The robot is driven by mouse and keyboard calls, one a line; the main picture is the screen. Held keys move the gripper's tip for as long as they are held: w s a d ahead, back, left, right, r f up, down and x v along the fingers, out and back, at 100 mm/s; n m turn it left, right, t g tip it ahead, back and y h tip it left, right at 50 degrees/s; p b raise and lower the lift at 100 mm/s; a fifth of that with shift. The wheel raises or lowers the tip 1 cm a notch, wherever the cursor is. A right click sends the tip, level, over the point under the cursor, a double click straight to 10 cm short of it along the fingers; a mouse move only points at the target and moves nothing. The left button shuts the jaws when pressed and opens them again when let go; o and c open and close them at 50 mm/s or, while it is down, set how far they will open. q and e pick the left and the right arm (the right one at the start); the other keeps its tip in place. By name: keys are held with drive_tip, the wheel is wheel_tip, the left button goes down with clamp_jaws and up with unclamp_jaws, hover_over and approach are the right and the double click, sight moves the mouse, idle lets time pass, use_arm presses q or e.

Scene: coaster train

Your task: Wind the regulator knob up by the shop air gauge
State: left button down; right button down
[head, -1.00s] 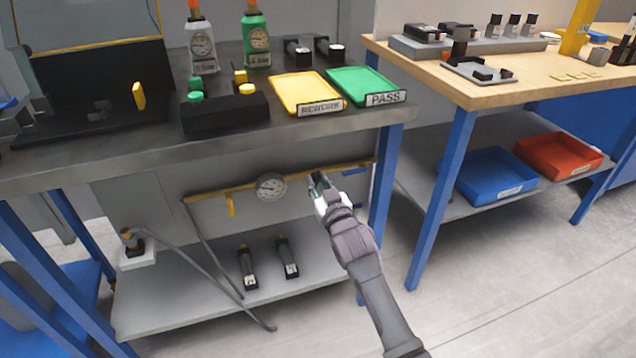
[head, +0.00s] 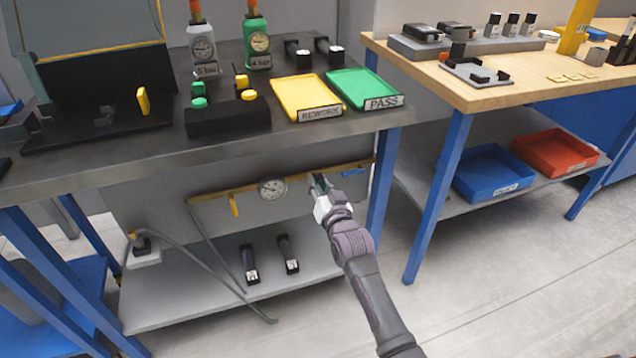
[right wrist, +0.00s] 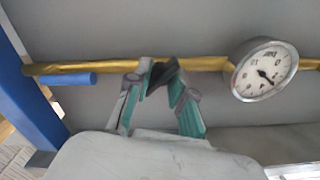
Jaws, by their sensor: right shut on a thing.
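The shop air gauge (head: 271,189) is a round white dial on the brass pipe under the dark workbench. It also shows in the right wrist view (right wrist: 264,70), tilted, with a dark needle on its face. The black regulator knob (right wrist: 162,74) is on the same pipe beside the gauge and is partly hidden by the fingers. My right gripper (head: 320,184) is at the pipe just right of the gauge in the head view. Its green-lined fingers (right wrist: 158,85) are shut around the knob. My left gripper is not in view.
A yellow lever (head: 234,205) hangs left of the gauge, and a blue lever (head: 353,172) sits right of my gripper. A blue table leg (head: 383,185) stands close to my right arm. Below are a grey shelf (head: 190,300) and a hose (head: 205,247).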

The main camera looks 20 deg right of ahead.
drive_tip(key=c, duration=1)
unclamp_jaws()
drive_tip(key=s, duration=1.2)
drive_tip(key=shift+d, duration=0.2)
